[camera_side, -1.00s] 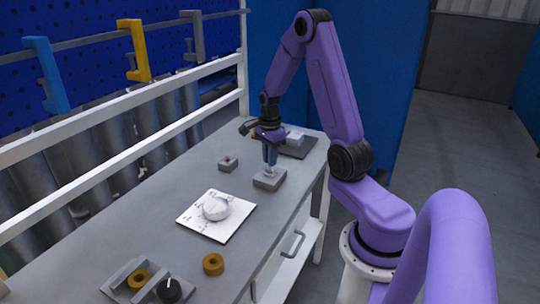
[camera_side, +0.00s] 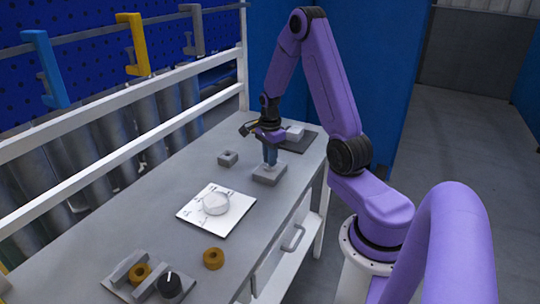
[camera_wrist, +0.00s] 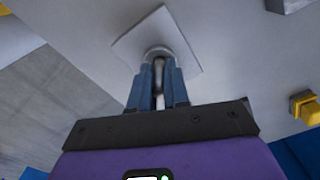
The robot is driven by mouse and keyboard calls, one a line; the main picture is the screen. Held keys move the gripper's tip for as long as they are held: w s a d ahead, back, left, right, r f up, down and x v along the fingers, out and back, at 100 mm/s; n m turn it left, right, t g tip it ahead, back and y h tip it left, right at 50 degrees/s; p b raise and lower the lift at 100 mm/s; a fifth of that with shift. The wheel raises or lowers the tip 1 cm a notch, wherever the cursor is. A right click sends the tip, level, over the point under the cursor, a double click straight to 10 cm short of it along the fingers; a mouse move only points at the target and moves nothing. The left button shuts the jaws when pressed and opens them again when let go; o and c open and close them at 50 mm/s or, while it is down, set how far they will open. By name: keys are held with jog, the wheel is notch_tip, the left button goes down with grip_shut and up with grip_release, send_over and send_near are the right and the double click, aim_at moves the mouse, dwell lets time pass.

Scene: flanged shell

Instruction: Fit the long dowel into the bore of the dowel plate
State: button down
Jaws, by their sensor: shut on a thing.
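The dowel plate (camera_side: 269,176) is a grey square block on the bench; in the wrist view its pale square face (camera_wrist: 138,43) lies beyond my fingertips. My gripper (camera_side: 270,158) points down over the plate, its blue fingers (camera_wrist: 157,80) shut on the long dowel. The grey metal dowel (camera_wrist: 158,72) shows between the fingers in the wrist view. Its far end meets a round grey area at the middle of the plate. The bore is hidden there, so I cannot tell how deep the dowel sits.
A small grey block (camera_side: 228,158) stands left of the plate. A white sheet with a round pale disc (camera_side: 215,203) lies nearer the camera. A brass ring (camera_side: 213,258) and a grey fixture (camera_side: 128,266) are at the near end. A dark mat with a pale block (camera_side: 294,132) lies behind.

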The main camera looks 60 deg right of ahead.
jog(key=shift+f, duration=0.35)
jog(key=c, duration=1)
grip_release()
notch_tip(320, 180, up, 17)
jog(key=shift+r, duration=0.2)
jog(key=s+a+n, duration=0.3)
jog(key=a+n, duration=1.3)
jog(key=a, duration=0.4)
jog(key=s+a+f+n, duration=0.1)
jog(key=s+a+n, duration=0.2)
jog(key=s+n, duration=0.3)
jog(key=s+a+f+n, duration=0.1)
jog(key=s+a+n, duration=0.2)
jog(key=s+n, duration=0.3)
jog(key=s+a+f+n, duration=0.1)
jog(key=s+a+n, duration=0.1)
jog(key=s+n, duration=0.4)
jog(key=shift+s+a+f+n, duration=0.25)
jog(key=shift+s+a+n, duration=0.15)
jog(key=shift+n, duration=0.3)
